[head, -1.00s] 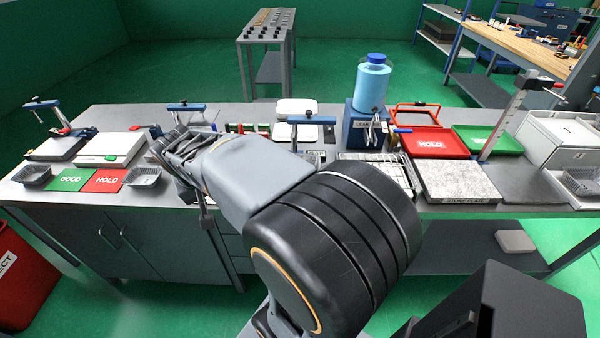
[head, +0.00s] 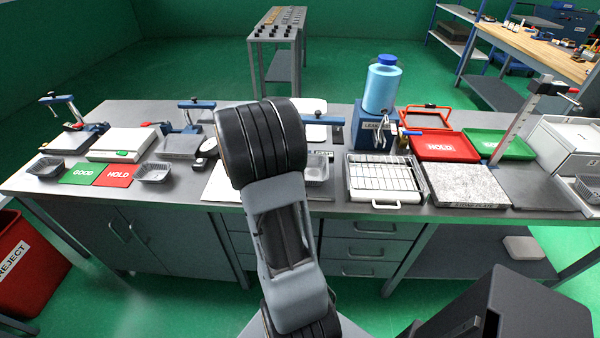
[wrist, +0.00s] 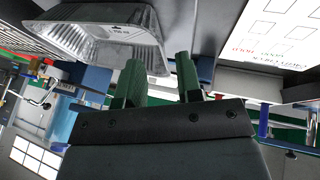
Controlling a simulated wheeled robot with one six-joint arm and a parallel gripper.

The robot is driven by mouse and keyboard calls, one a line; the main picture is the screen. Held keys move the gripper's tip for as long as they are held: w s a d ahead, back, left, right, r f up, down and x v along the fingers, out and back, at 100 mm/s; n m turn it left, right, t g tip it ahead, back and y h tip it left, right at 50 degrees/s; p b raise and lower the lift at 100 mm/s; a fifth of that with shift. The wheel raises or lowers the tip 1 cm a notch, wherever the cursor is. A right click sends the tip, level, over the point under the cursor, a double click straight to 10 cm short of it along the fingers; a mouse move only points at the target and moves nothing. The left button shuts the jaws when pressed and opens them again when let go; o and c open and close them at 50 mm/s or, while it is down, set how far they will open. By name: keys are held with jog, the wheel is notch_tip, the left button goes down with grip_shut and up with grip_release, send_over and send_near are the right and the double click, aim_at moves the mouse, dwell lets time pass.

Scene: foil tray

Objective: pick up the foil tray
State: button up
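The foil tray (head: 316,170) is a small silvery pan on the bench, just right of my arm in the head view. My gripper (wrist: 159,68) shows two green fingers standing apart. One fingertip overlaps the tray's near edge in the picture, and a tray corner shows between the fingers. I cannot tell whether they touch. My arm hides the gripper in the head view.
A wire rack in a white pan (head: 384,180) stands right of the tray. A white printed sheet (wrist: 275,35) lies on the other side. The blue leak tank (head: 372,128) is behind. Two dark trays, one here (head: 153,172), flank the GOOD and HOLD cards at left.

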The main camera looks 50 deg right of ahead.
jog(key=shift+p+x, duration=0.45)
jog(key=shift+x, duration=2.3)
jog(key=shift+s, duration=0.15)
grip_shut()
